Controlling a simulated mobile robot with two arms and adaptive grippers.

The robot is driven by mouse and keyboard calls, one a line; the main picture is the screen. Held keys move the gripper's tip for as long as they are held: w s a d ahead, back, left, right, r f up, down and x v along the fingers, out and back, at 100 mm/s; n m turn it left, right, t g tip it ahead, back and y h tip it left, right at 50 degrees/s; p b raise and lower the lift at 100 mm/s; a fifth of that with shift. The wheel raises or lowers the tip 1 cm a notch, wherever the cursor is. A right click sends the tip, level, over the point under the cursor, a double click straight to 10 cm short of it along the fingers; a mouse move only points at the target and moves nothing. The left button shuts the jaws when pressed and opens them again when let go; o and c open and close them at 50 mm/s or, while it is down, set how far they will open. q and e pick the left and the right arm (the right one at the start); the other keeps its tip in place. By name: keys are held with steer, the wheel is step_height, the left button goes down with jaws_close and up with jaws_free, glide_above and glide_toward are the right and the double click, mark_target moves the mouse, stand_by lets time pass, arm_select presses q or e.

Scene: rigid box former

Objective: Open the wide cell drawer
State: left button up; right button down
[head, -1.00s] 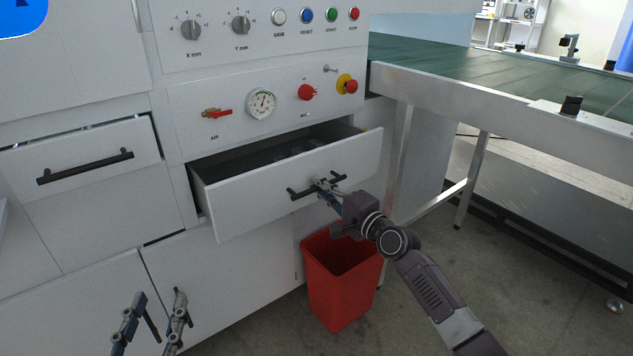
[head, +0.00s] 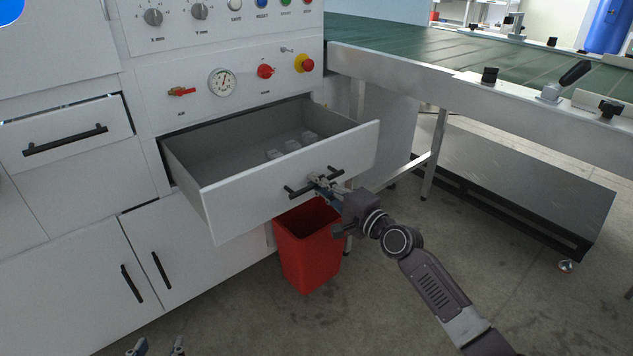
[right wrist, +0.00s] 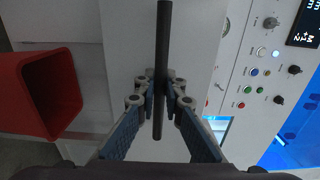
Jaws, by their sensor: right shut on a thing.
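The wide drawer (head: 240,196) below the control panel stands pulled well out, with its grey inside and a few small pale blocks (head: 291,146) showing. My right gripper (head: 322,182) is shut on its black bar handle (head: 299,191). In the right wrist view the handle (right wrist: 163,60) runs between the fingers of the right gripper (right wrist: 161,92). My left gripper (head: 156,347) shows only its fingertips at the bottom edge, apart from each other, low in front of the cabinet doors and away from the drawer.
A red bin (head: 308,253) stands on the floor under the drawer's right part and also shows in the right wrist view (right wrist: 45,92). A green conveyor (head: 420,50) runs along the right. The floor in front is clear.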

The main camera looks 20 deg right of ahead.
stand_by(0.3)
steer(key=c, duration=2)
jaws_free()
steer(key=shift+s, duration=0.15)
steer(key=v, duration=1.1)
steer(key=shift+s+d, duration=0.15)
steer(key=shift+s, duration=0.25)
